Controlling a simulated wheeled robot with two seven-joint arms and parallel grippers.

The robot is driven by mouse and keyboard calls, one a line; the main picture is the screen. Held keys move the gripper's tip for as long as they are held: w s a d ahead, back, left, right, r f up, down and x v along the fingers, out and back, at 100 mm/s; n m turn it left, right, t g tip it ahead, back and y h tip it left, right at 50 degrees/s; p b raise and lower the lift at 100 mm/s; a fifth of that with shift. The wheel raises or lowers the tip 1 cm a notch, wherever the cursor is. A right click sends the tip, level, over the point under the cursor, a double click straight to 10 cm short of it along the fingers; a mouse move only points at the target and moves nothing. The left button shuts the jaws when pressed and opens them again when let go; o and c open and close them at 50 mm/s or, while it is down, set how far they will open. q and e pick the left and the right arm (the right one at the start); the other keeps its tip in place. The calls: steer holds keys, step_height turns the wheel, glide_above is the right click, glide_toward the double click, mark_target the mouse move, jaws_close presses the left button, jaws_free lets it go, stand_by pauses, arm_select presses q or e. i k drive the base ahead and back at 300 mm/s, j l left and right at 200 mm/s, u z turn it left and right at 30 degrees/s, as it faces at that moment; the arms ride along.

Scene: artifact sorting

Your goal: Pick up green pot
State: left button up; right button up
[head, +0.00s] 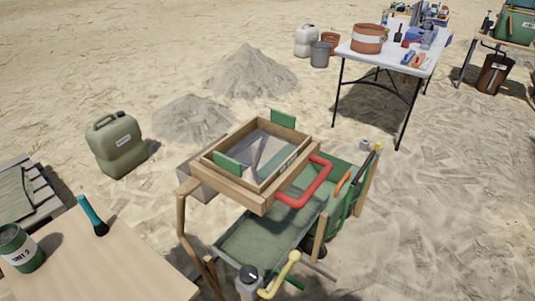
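A dark green pot (22,254) with a pale label reading "UNIT 2" stands upright on the wooden table at the lower left. Neither of my grippers shows in the head view, so nothing is seen touching the pot.
A teal-handled brush (92,215) stands right of the pot on the light wooden table (120,262). A wooden sieve frame (240,185) with a red handle stands right of the table. A green jerrycan (117,146) and sand piles (250,72) lie beyond. A white table (385,58) holds several items.

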mark_target(18, 247)
steer(key=u, duration=1.7)
steer(key=k+l+z, duration=0.1)
steer(key=z, duration=0.25)
steer(key=k+l+z, duration=0.1)
steer(key=z, duration=0.25)
steer(key=k+l+z, duration=0.3)
steer(key=i+j, duration=0.1)
